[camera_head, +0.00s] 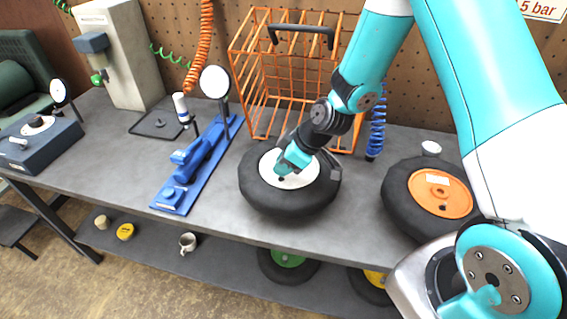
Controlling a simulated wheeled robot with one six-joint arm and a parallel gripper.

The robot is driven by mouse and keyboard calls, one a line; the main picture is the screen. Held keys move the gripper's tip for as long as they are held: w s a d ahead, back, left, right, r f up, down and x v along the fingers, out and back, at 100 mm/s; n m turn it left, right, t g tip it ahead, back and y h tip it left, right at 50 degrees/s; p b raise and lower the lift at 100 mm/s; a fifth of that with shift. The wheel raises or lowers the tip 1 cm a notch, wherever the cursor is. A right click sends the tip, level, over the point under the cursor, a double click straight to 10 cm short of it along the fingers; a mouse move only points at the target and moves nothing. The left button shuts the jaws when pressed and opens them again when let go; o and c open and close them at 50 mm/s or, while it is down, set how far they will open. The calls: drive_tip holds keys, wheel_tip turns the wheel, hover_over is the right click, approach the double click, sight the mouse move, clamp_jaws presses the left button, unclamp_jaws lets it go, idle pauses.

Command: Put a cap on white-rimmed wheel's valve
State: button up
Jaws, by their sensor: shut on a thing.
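The white-rimmed wheel (262,195) lies flat on the grey bench, with a black tyre around a white rim (307,177). My gripper (284,171) is over the rim, with its fingertips low at the rim's left part. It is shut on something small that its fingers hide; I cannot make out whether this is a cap. The valve is not clearly visible; a small dark spot shows at the fingertips. I cannot tell whether the held thing touches the valve.
An orange wire cage (262,62) stands behind the wheel. A blue stand with a gauge (190,165) is left of it. An orange-rimmed wheel (437,192) lies to the right. A blue coiled hose (377,125) hangs behind. Bare bench (225,215) shows between stand and wheel.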

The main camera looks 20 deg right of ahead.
drive_tip(key=shift+f+b, duration=0.95)
drive_tip(key=shift+f, duration=0.15)
drive_tip(key=o, duration=1)
drive_tip(key=shift+c, duration=0.2)
drive_tip(key=shift+o, duration=1.2)
drive_tip(key=shift+r, duration=0.15)
drive_tip(key=shift+r+p, duration=2.55)
drive_tip(key=shift+r, duration=1.15)
